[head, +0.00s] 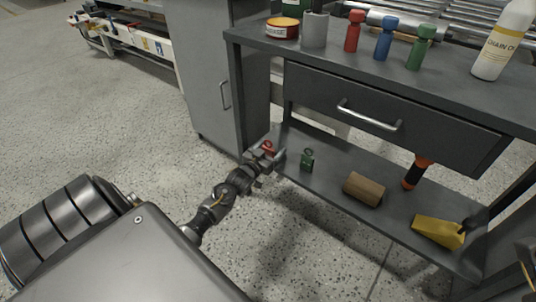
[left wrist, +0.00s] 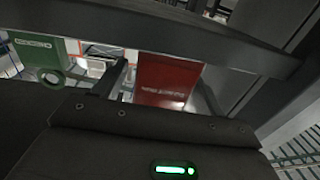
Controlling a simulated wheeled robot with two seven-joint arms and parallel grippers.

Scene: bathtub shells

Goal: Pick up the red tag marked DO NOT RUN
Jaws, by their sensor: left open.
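The red tag (head: 267,146) is on the lower shelf of the grey bench, at its left end. My left gripper (head: 270,156) is at the tag, its jaws open. In the left wrist view the red tag (left wrist: 168,78) shows between the two dark fingers, with upside-down pale lettering too small to read. I cannot tell whether a finger touches it. A green tag (head: 307,158) stands just right of the gripper on the shelf, and it also shows in the left wrist view (left wrist: 36,52). My right gripper is not in view.
The lower shelf (head: 330,188) also holds a brown roll (head: 364,190), an orange-and-black tool (head: 415,173) and a yellow wedge (head: 437,231). A drawer (head: 385,112) and bench top (head: 345,65) overhang the shelf.

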